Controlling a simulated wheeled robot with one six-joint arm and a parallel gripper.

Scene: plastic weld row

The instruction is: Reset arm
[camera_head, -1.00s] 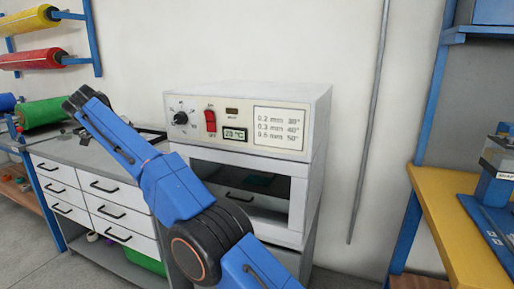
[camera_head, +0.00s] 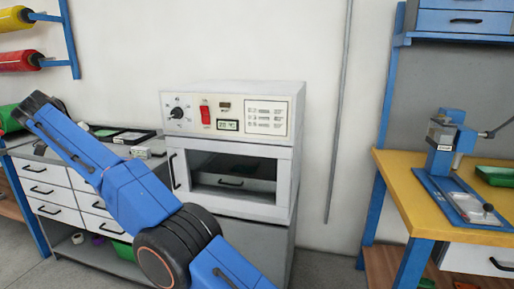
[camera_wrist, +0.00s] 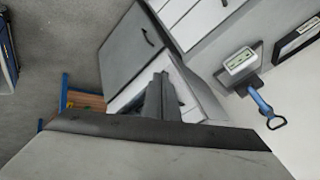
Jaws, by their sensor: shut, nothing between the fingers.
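My blue arm reaches from the bottom of the head view up to the left, its dark far end above the left drawer cabinet. My gripper (camera_wrist: 160,97) shows as narrow dark grey fingers in the middle of the wrist view. The fingers are together with nothing visible between them. The wrist view is tilted, and a large grey part of my own arm fills its lower edge. I cannot make out the fingertips in the head view.
A white oven (camera_head: 232,120) with a red switch stands right of my arm. A drawer cabinet (camera_head: 47,190) is behind the arm. A yellow bench (camera_head: 410,200) with a blue press (camera_head: 445,150) is at the right. A blue-handled tool (camera_wrist: 264,108) shows in the wrist view.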

